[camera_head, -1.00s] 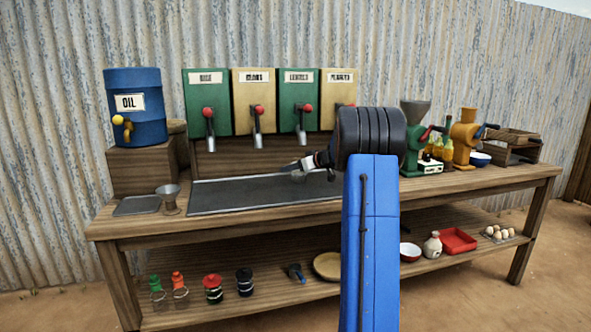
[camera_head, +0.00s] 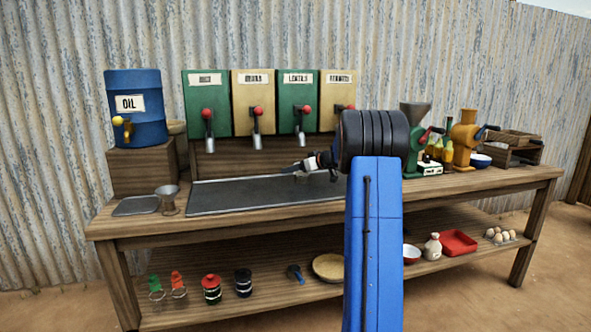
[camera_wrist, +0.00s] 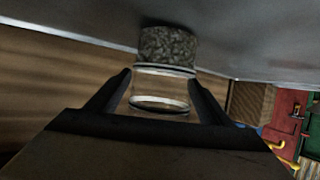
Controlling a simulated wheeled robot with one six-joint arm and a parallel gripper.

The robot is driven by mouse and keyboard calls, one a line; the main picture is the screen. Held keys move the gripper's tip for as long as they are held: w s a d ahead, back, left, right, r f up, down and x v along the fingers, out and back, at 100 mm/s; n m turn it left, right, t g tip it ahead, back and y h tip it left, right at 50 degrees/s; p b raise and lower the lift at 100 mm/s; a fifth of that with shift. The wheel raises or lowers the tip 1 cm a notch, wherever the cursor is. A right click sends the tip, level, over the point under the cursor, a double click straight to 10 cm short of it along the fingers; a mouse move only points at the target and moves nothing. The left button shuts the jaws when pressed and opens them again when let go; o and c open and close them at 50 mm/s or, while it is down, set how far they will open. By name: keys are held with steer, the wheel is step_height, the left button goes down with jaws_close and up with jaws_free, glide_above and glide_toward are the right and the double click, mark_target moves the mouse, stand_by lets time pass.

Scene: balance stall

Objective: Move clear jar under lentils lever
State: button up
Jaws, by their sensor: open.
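The clear jar (camera_wrist: 160,92) shows in the wrist view between the two fingers of my gripper (camera_wrist: 160,78). A dark grey, speckled mass (camera_wrist: 168,46) adjoins its far end; I cannot tell whether it is inside the jar. My gripper is open, its fingers on either side of the jar; contact is unclear. In the head view my gripper (camera_head: 291,168) is over the right part of the grey tray, below and in front of the dispensers. I cannot make out the jar there.
The grey tray (camera_head: 235,201) runs along the bench, its left part clear. A blue oil drum (camera_head: 135,135) and metal cup (camera_head: 167,196) stand left. Grinders (camera_head: 464,135) stand right. Shakers and bowls are on the lower shelf.

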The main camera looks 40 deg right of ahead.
steer(key=v, duration=1.7)
steer(key=shift+r, duration=0.15)
steer(key=shift+s, duration=0.1)
steer(key=s+a+f+g+y, duration=0.15)
steer(key=s+a, duration=0.25)
steer(key=a, duration=1)
steer(key=s+a+f+g, duration=0.1)
steer(key=s+a+g, duration=0.2)
steer(key=a, duration=1.1)
steer(key=s+a+f+m+g+h, duration=0.1)
steer(key=s+a+f+g, duration=0.15)
steer(key=s+a, duration=0.6)
steer(key=s+a+f+g+h, duration=0.1)
steer(key=s+a+f, duration=0.3)
steer(key=s+a, duration=0.5)
steer(key=s+f+h, duration=0.1)
steer(key=s+f, duration=0.3)
steer(key=s, duration=0.3)
steer(key=s+f+m+h, duration=0.1)
steer(key=s+f, duration=0.3)
steer(key=s, duration=0.4)
steer(key=shift+g, duration=0.3)
